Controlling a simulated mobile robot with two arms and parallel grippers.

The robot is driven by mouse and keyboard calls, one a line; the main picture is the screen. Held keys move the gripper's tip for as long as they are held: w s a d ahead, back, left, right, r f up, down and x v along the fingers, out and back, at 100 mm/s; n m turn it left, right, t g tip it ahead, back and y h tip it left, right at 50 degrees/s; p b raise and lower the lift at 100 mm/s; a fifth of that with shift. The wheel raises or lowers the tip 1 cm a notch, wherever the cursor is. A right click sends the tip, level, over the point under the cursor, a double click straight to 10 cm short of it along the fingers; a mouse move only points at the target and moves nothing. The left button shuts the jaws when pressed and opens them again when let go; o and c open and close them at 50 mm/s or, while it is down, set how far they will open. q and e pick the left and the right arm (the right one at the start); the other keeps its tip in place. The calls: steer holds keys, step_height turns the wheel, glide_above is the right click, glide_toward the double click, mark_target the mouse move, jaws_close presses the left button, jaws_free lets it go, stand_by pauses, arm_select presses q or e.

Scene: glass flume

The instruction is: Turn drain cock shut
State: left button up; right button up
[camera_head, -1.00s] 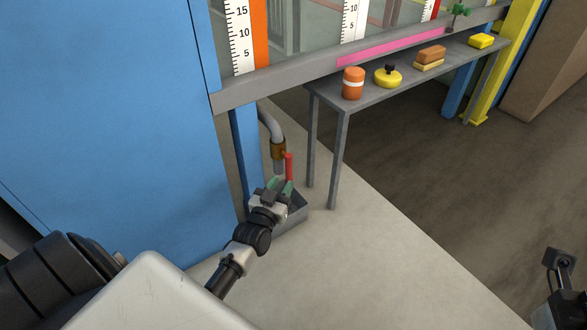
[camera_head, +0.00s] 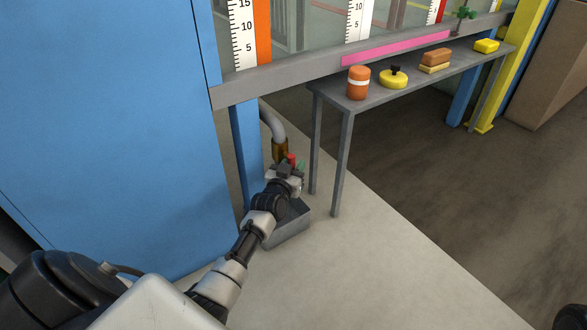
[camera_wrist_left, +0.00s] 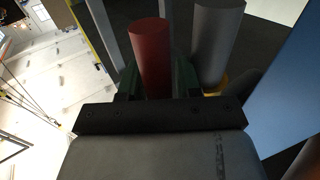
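The drain cock has a brass body (camera_head: 280,149) at the lower end of a bent grey pipe, with a red handle (camera_head: 291,160) beside it. My left gripper (camera_head: 291,168) is at the handle, with its green fingertips partly hidden. In the left wrist view the red handle (camera_wrist_left: 151,55) stands between the green fingers of the left gripper (camera_wrist_left: 157,82). I cannot tell whether they press on it. A grey pipe (camera_wrist_left: 217,45) with a yellowish end is just right of it. Only a dark bit of my right arm shows at the bottom right corner; its gripper is out of view.
A grey open bin (camera_head: 288,232) stands on the floor under the cock. A blue panel (camera_head: 110,130) and post (camera_head: 246,155) are close on the left. A grey bench (camera_head: 400,83) to the right carries an orange jar (camera_head: 358,83) and other items. The floor in front is clear.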

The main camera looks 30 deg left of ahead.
arm_select(q)
steer(key=shift+c, duration=0.2)
jaws_close()
